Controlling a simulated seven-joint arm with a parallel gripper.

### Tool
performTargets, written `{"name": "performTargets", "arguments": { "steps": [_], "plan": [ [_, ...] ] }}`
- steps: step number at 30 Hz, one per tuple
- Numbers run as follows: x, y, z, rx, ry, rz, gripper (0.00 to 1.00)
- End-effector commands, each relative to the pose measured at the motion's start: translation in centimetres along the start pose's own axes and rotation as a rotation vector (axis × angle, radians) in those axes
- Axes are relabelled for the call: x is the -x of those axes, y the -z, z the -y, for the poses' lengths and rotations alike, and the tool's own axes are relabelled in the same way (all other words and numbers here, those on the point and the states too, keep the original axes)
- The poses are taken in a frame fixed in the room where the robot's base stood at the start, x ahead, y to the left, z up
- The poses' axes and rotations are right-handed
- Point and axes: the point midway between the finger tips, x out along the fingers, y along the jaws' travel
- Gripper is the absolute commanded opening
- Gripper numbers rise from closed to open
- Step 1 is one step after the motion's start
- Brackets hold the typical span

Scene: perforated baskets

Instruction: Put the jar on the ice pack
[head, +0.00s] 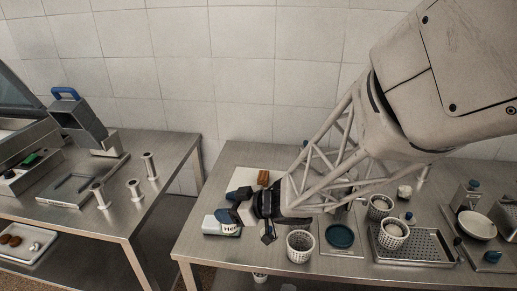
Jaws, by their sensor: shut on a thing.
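My gripper (256,208) is the black end of the arm that reaches in from the upper right, over the front left part of the right table. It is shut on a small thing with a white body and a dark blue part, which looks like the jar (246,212). The fingers partly hide it. A flat pale pack with a dark label and white lettering, which looks like the ice pack (213,226), lies on the table just below and left of the held jar. Whether the two touch cannot be told from this view.
A brown block on a white board (263,177) lies behind. A gap separates the left table (110,222).

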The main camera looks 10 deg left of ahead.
Motion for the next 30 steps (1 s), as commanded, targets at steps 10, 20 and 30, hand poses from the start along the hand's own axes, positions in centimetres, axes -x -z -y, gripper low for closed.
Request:
{"name": "performTargets", "arguments": {
  "steps": [10,20,30],
  "plan": [
    [-3.5,0.9,-3.5,-0.001,-0.001,0.0,0.31],
    [-5.6,1.5,-5.5,-0.001,-0.001,0.0,0.31],
    [-5.7,1.6,-5.7,0.0,-0.001,0.0,0.31]
  ]
}}
